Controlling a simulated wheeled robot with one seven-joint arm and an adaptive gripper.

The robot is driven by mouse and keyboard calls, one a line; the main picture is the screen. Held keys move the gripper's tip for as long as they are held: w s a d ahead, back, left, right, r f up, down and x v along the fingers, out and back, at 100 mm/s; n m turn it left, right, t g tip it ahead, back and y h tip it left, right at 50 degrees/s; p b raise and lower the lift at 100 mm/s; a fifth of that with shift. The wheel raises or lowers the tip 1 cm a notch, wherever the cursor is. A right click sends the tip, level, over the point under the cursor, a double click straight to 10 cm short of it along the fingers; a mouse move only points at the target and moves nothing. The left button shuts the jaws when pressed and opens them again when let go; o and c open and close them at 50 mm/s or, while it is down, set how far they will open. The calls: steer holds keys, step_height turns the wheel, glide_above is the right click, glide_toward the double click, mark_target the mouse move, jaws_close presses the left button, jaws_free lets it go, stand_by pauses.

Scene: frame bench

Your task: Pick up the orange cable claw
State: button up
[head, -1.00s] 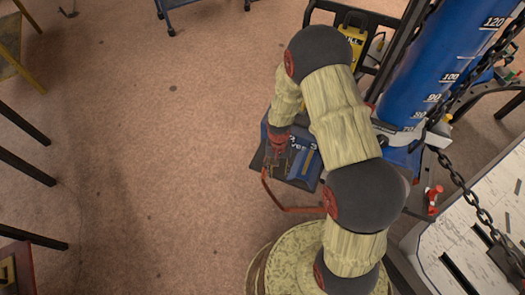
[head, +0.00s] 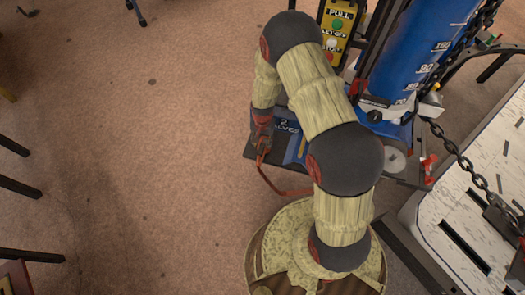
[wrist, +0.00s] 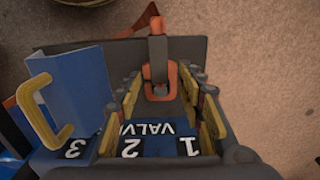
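The orange cable claw (wrist: 160,83) shows in the wrist view as an orange loop with a dark and orange stem above it. It lies between the two fingers of my gripper (wrist: 163,92), near their tips. The fingers stand apart, with bare space on both sides of the loop, so the gripper is open. In the head view my gripper (head: 262,148) points down over a dark platform at the blue column's foot. A thin orange-red strip (head: 283,190) curves off below it; I cannot tell there whether it belongs to the claw.
A blue panel marked with numbers and VALVES (wrist: 150,143) lies beneath the fingers. A yellow handle (wrist: 40,108) stands on blue plates to the left. The blue column (head: 425,50), chain (head: 455,150) and white slotted table (head: 470,215) are right. Brown floor (head: 150,150) is open left.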

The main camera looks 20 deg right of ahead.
mark_target(263, 144)
step_height(263, 144, down, 3)
steer(key=shift+f+b, duration=0.1)
steer(key=shift+b, duration=0.35)
steer(key=c, duration=0.3)
jaws_close()
stand_by(0.4)
